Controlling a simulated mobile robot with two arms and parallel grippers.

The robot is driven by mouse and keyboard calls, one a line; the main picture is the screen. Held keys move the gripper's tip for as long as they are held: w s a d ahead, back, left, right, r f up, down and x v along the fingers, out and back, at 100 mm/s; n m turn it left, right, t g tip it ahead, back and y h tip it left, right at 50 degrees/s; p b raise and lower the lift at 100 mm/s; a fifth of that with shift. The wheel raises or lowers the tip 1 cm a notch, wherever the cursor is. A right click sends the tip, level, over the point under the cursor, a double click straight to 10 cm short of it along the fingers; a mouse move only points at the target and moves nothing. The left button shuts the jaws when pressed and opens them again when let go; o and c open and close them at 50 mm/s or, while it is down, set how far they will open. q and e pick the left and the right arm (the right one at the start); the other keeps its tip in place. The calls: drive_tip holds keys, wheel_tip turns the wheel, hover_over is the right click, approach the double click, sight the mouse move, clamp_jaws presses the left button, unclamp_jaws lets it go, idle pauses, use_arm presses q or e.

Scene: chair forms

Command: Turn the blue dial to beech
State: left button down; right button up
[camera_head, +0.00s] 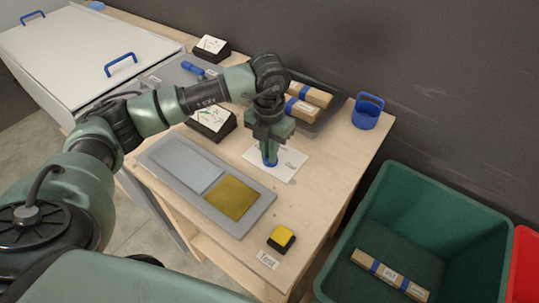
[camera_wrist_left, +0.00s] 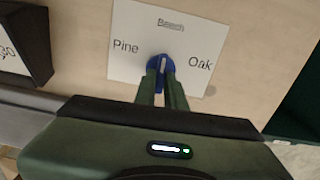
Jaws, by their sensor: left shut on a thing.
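The blue dial (camera_head: 270,163) sits on a white card (camera_head: 289,165) on the wooden table. The card (camera_wrist_left: 130,66) reads Pine at left, Beech at top and Oak at right. My left gripper (camera_head: 269,157) points down over the card and is shut on the dial; its fingers (camera_wrist_left: 163,82) hide the dial's near side. My right gripper is not in view.
A grey panel with a silver and a gold plate (camera_head: 232,197) lies left of the card. A yellow button (camera_head: 282,236) sits near the front edge. Behind are wrapped bars in a dark tray (camera_head: 325,122) and a blue holder (camera_head: 367,112). A green bin (camera_head: 450,205) stands at right.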

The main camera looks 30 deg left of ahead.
use_arm(q)
drive_tip(key=shift+m, duration=0.3)
idle(0.4)
drive_tip(key=c, duration=1.5)
unclamp_jaws()
drive_tip(key=shift+r, duration=0.1)
wheel_tip(320, 180, up, 8)
drive_tip(key=shift+f+b, duration=0.15)
drive_tip(key=shift+b, duration=0.6)
